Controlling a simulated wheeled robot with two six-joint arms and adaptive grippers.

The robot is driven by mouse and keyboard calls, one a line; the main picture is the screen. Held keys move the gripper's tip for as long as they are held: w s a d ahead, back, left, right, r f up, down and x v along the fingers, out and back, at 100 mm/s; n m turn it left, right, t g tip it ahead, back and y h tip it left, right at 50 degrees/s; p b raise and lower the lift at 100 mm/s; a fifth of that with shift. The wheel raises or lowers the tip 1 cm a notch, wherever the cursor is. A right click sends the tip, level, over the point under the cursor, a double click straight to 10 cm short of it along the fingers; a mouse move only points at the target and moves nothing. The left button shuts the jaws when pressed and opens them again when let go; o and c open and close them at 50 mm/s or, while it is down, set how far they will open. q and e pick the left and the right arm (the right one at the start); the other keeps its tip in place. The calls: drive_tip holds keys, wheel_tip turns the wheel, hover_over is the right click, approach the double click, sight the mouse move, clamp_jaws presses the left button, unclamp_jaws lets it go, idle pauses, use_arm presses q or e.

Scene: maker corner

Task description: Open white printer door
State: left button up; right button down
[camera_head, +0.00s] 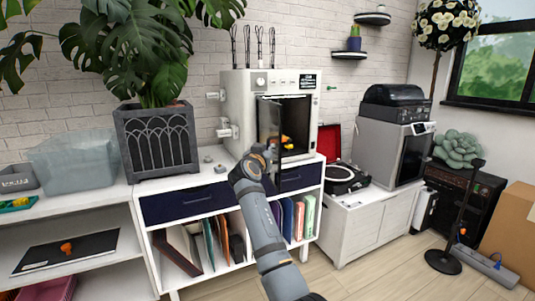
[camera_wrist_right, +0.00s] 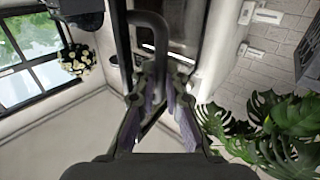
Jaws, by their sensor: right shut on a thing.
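The white printer (camera_head: 241,105) stands on the cabinet against the brick wall. Its dark see-through door (camera_head: 268,122) is swung partly outward from the left side of the opening. An orange item shows inside. My right gripper (camera_head: 271,153) is at the lower free edge of the door. In the right wrist view, the fingers of my right gripper (camera_wrist_right: 161,70) are closed around a dark curved door handle (camera_wrist_right: 152,18); the exact contact is partly hidden by the fingers. My left gripper is in neither view.
A potted plant (camera_head: 155,140) and a clear bin (camera_head: 75,160) stand left of the printer. A record player (camera_head: 345,178) and a second, grey printer (camera_head: 385,150) stand to the right. Blue drawers (camera_head: 190,202) sit below. The wooden floor (camera_head: 370,270) in front is mostly clear.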

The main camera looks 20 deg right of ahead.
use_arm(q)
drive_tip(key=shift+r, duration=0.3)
use_arm(e)
drive_tip(key=shift+a+r, duration=0.1)
drive_tip(key=shift+r, duration=0.2)
